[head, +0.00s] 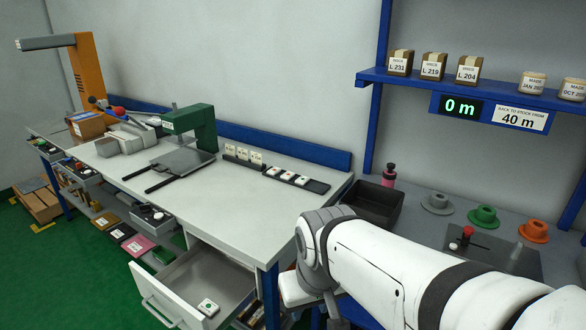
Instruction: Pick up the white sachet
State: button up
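I cannot tell for sure which item is the white sachet. A small white packet with a green dot (208,307) lies flat in the open drawer (172,302) below the bench. Several small white packets with coloured marks (287,175) lie in a row on a dark strip on the bench top. My white arm reaches in from the lower right, over the gap between the bench and the shelf unit. My gripper's fingers do not show; the arm's end is hidden behind its own links and the bench edge.
The bench (230,205) has a wide clear area at its front. A green press (193,128) with a dark plate stands at the middle. A black bin (375,203), coloured spools (484,217) and a blue shelf with boxes (433,67) are at right.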

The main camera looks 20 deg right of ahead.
aim_at(302, 181)
jog(key=z, duration=0.1)
jog(key=i, duration=1)
jog(key=z, duration=0.05)
